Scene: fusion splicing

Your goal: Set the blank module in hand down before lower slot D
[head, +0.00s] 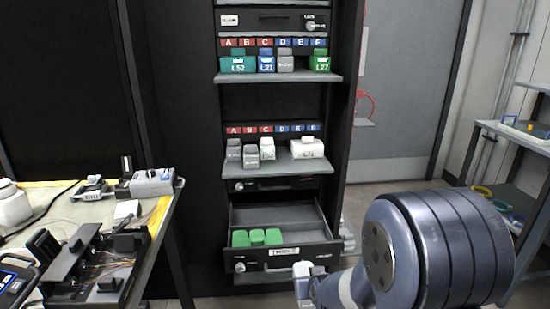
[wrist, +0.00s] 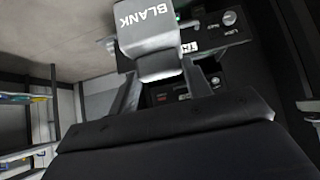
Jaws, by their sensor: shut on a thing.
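My gripper (wrist: 158,88) is shut on the grey blank module (wrist: 150,35), with one finger on each side of it. The word BLANK shows on its face in the wrist view. In the head view my arm is at the bottom right, and a small pale part at its end (head: 303,275) is in front of the open drawer; the module is hard to make out there. The lower shelf (head: 300,166) has labels A to F above it. The place under lower label D (head: 281,129) looks empty, between a white module (head: 267,148) and a wide white module (head: 307,149).
Two grey modules (head: 250,155) stand at the left of the lower shelf. The upper shelf (head: 300,76) holds several modules. A cluttered workbench (head: 165,210) stands at left.

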